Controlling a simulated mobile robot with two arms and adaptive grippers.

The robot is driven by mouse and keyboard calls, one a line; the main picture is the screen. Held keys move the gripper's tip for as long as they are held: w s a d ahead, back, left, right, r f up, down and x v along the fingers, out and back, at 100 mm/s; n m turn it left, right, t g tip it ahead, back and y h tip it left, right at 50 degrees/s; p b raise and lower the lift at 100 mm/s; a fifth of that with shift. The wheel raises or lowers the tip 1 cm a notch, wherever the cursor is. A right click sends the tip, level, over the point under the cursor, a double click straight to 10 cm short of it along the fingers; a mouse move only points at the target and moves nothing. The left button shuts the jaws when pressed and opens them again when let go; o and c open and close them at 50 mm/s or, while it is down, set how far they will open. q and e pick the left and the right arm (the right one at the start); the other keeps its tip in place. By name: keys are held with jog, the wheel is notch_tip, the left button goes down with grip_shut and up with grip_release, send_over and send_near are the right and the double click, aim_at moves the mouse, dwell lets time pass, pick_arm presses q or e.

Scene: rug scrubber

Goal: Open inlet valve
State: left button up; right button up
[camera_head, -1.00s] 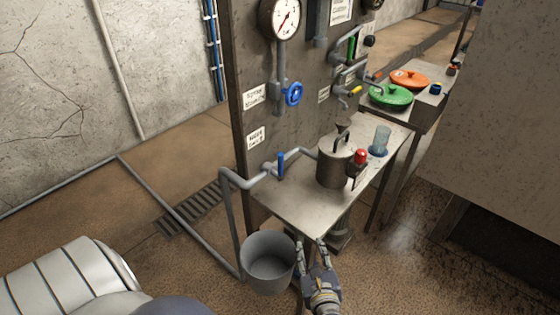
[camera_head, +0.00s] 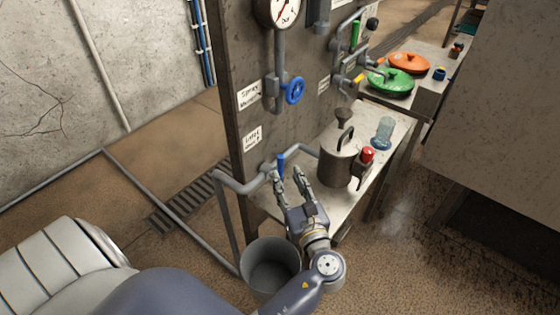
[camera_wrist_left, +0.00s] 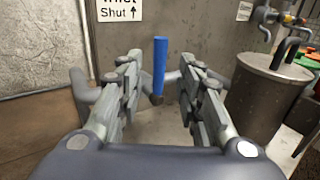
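The inlet valve's blue lever (camera_head: 281,163) stands upright on the grey pipe at the table's back left edge. A white label (camera_head: 252,138) hangs on the panel behind it; in the left wrist view the label (camera_wrist_left: 119,12) reads "Shut" with an up arrow. My left gripper (camera_head: 287,179) is open and empty, in front of the lever. In the left wrist view the blue lever (camera_wrist_left: 159,65) appears between the two spread fingers, beyond them, with no visible contact. My right gripper is not in view.
A metal canister (camera_head: 340,168) with a red knob (camera_head: 367,154) stands close right of the gripper. A glass (camera_head: 384,130) is behind it. A grey bucket (camera_head: 270,266) is below the arm. A blue hand wheel (camera_head: 294,90) and gauge (camera_head: 279,9) are on the panel.

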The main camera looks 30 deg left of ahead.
aim_at(281, 167)
pick_arm(q)
jog(key=x, duration=0.5)
jog(key=shift+w+a, duration=0.2)
jog(key=shift+a, duration=0.1)
jog(key=shift+w+a, duration=0.25)
jog(key=shift+a, duration=0.05)
jog(key=shift+c, duration=0.4)
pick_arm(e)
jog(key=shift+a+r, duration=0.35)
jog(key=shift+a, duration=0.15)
